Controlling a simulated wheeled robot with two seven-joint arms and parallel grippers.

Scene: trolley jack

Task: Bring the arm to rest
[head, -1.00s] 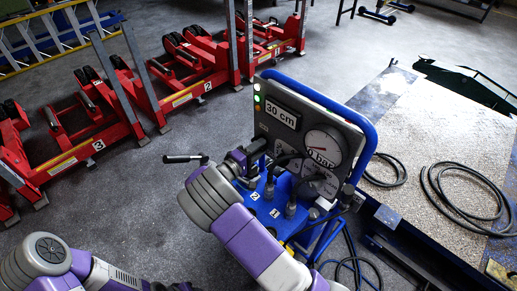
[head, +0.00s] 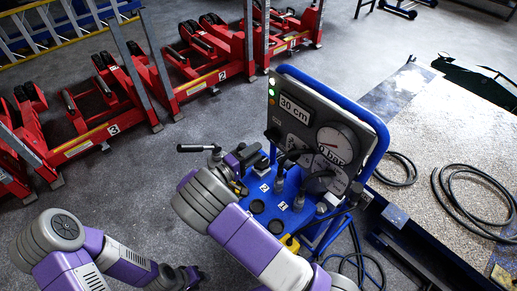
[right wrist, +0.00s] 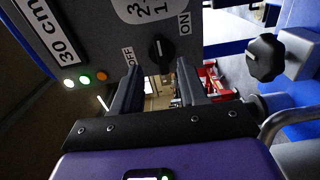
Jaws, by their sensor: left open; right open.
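My right arm reaches up from the bottom of the head view. Its open gripper (head: 243,167) is at the left side of the blue control cart (head: 262,205), in front of the grey panel (head: 310,120). In the right wrist view the two dark fingers (right wrist: 160,85) stand apart with nothing between them. Beyond them is a black rotary knob (right wrist: 160,52) between OFF and ON labels; the fingers appear clear of it. My left arm is folded at the lower left, its gripper (head: 188,277) low at the bottom edge, empty.
The panel carries a "30 cm" display (head: 295,108), a round gauge (head: 337,145) and lit lamps (head: 271,92). A black-handled lever (head: 197,148) sticks out left of the cart. Red numbered jacks (head: 110,128) stand behind. Hoses (head: 470,190) lie on the right platform. Grey floor separates jacks and cart.

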